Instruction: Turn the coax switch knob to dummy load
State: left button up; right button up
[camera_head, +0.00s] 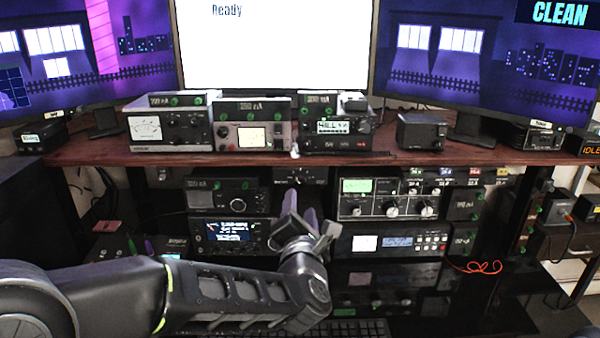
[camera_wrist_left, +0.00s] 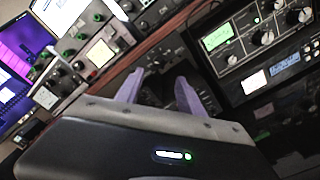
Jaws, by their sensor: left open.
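A small black box (camera_head: 300,174) hangs just under the wooden shelf, in the middle of the head view. It looks like the coax switch, but its lettering is too small to read. In the left wrist view its dark front with a small knob (camera_wrist_left: 156,63) shows just beyond my fingertips. My left gripper (camera_head: 301,205) is open, its two purple fingers pointing up toward the box from below. In the left wrist view the gripper (camera_wrist_left: 159,82) has an empty gap between its fingers, apart from the knob. I cannot tell the knob's setting. My right gripper is not in view.
The wooden shelf edge (camera_head: 400,158) runs above the fingers. A radio with a blue screen (camera_head: 232,231) stands left, and a tuner with a green meter (camera_head: 387,199) stands close on the right. Several meters and monitors stand on the shelf.

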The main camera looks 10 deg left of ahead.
aim_at(300, 184)
pick_arm(q)
jog(key=shift+w+r, duration=0.15)
jog(key=shift+w, duration=0.1)
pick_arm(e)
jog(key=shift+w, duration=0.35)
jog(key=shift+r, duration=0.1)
pick_arm(q)
jog(key=shift+p+x, duration=0.75)
jog(key=shift+x, duration=3.2)
jog(key=shift+s, duration=0.1)
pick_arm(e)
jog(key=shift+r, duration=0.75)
pick_arm(q)
grip_shut()
